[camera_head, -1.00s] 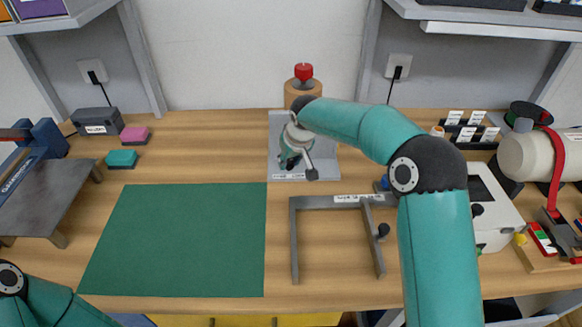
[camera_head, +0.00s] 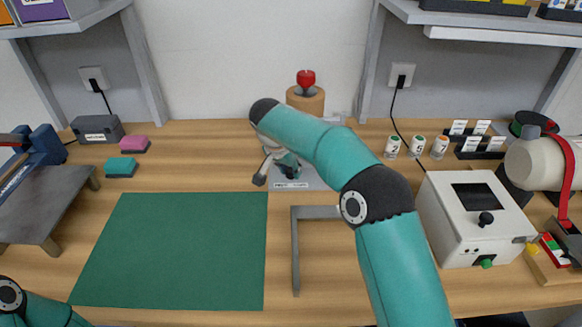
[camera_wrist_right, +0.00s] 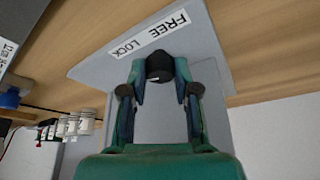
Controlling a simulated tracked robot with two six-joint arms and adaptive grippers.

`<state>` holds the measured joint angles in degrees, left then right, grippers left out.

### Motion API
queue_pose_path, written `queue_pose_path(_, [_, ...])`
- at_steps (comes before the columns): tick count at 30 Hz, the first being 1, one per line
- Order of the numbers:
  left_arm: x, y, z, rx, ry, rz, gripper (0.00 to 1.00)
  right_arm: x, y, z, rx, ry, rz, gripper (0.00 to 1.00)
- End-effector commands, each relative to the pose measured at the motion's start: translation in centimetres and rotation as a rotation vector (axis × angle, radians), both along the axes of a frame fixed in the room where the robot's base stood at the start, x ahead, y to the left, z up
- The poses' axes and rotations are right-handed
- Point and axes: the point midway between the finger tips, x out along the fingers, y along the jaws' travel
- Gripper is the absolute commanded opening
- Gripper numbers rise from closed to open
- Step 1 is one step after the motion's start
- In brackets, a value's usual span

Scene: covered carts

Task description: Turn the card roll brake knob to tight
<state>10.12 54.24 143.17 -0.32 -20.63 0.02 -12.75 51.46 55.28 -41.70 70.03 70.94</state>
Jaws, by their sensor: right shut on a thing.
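The card roll (camera_head: 306,101) is a brown cylinder with a red knob (camera_head: 306,79) on top. It stands at the back of a grey base plate (camera_head: 318,182). My right gripper (camera_head: 289,172) reaches down to the front of this plate. In the right wrist view my right gripper (camera_wrist_right: 160,72) is shut on a small black knob (camera_wrist_right: 160,66), beside a label (camera_wrist_right: 150,34) reading LOCK on the left and FREE on the right. The knob's pointer is hidden, so its setting cannot be told. My left gripper is out of view.
A grey frame (camera_head: 296,250) lies in front of the plate, partly behind my right arm. A green mat (camera_head: 180,250) lies to the left. A white box (camera_head: 475,225) and several small pots and racks stand to the right.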

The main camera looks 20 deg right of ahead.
Motion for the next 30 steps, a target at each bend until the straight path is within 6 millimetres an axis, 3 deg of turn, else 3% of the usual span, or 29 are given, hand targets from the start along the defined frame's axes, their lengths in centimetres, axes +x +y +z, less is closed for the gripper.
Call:
queue_pose_path(8, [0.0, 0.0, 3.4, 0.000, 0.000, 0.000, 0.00, 0.1, 0.2, 0.6, 0.000, 0.003, -0.263, 0.00])
queue_pose_path(18, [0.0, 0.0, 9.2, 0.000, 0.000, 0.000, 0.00, 0.3, 0.3, 0.7, 0.000, 0.003, -0.553, 0.00])
queue_pose_path(30, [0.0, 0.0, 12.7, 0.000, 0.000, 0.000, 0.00, 0.4, 0.3, 0.2, 0.002, 0.001, -0.703, 0.00])
